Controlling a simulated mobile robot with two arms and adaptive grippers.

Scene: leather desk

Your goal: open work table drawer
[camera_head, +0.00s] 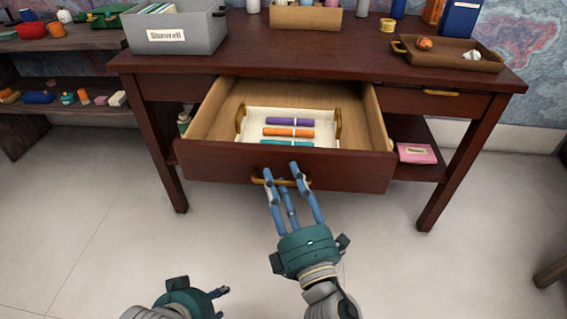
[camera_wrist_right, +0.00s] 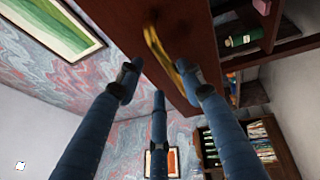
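The work table drawer (camera_head: 350,171) is pulled well out from the dark red-brown work table (camera_head: 300,62), showing its light wooden inside. Its brass handle (camera_head: 262,181) is on the drawer front and also shows in the right wrist view (camera_wrist_right: 157,45). My right gripper (camera_head: 286,180) is at the handle, its blue fingers spread around it. In the right wrist view the fingers (camera_wrist_right: 160,85) are apart, with the handle between or just beyond their tips; contact is unclear. My left gripper (camera_head: 215,292) is low at the bottom edge, away from the table, its fingers mostly hidden.
A white tray (camera_head: 252,122) with purple, orange and teal rolls lies in the drawer. A grey labelled bin (camera_head: 180,38) and a brown tray (camera_head: 455,58) stand on the tabletop. A pink box (camera_head: 416,153) is on the lower shelf. The floor in front is clear.

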